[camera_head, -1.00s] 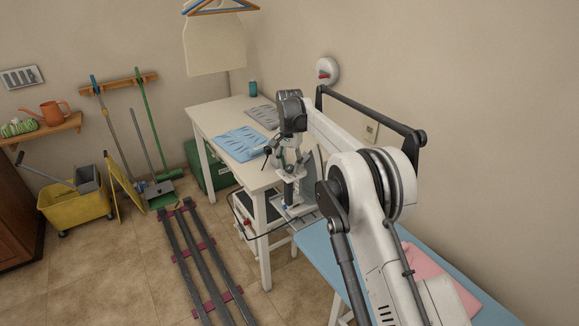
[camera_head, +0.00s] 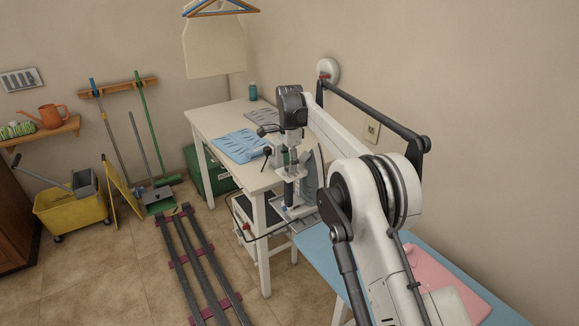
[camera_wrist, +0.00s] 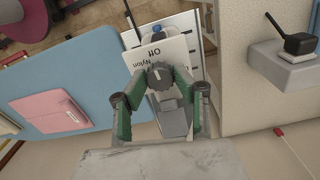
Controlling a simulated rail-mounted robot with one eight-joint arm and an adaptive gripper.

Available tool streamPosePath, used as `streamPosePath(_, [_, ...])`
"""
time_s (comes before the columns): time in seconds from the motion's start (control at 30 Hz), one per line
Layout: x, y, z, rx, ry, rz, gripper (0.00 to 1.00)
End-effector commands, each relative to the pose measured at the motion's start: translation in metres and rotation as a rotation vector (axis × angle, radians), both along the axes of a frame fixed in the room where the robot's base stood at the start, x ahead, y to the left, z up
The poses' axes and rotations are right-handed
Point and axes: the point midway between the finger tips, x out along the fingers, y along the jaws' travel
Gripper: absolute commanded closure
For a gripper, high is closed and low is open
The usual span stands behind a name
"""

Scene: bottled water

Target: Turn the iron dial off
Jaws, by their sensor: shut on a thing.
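The iron's dark round dial (camera_wrist: 160,74) is in the middle of the wrist view, beside a pale label reading "Off" and "Nylon". My gripper (camera_wrist: 161,80) has its green-lined fingers on both sides of the dial, shut on it. The grey body of the iron (camera_wrist: 172,118) shows partly between the fingers. In the head view my gripper (camera_head: 291,170) is at the near end of the white table, beside the upright grey iron (camera_head: 311,176). The dial is hidden there, and its pointer direction is unclear.
A blue ironing board (camera_head: 318,250) with pink folded cloth (camera_head: 437,278) lies at lower right. The white table (camera_head: 210,117) bears blue cloth (camera_head: 238,146). Dark floor rails (camera_head: 196,262) lie left, near a yellow mop bucket (camera_head: 70,213). The wall is close on the right.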

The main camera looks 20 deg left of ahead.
Motion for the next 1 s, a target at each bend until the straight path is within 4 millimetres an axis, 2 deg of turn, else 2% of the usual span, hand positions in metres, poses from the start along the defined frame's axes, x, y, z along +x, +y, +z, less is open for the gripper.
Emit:
streamPosePath(0.27, [0.0002, -0.0002, -0.0001, 0.0, 0.0, -0.074, 0.99])
streamPosePath(0.7, [0.0002, -0.0002, 0.0001, 0.0, 0.0, -0.085, 0.99])
streamPosePath(0.73, [0.0002, -0.0002, 0.0001, 0.0, 0.0, -0.084, 0.72])
streamPosePath(0.87, [0.0002, -0.0002, 0.0001, 0.0, 0.0, -0.084, 0.54])
streamPosePath(1.0, [0.0001, -0.0001, 0.0001, 0.0, 0.0, -0.084, 0.54])
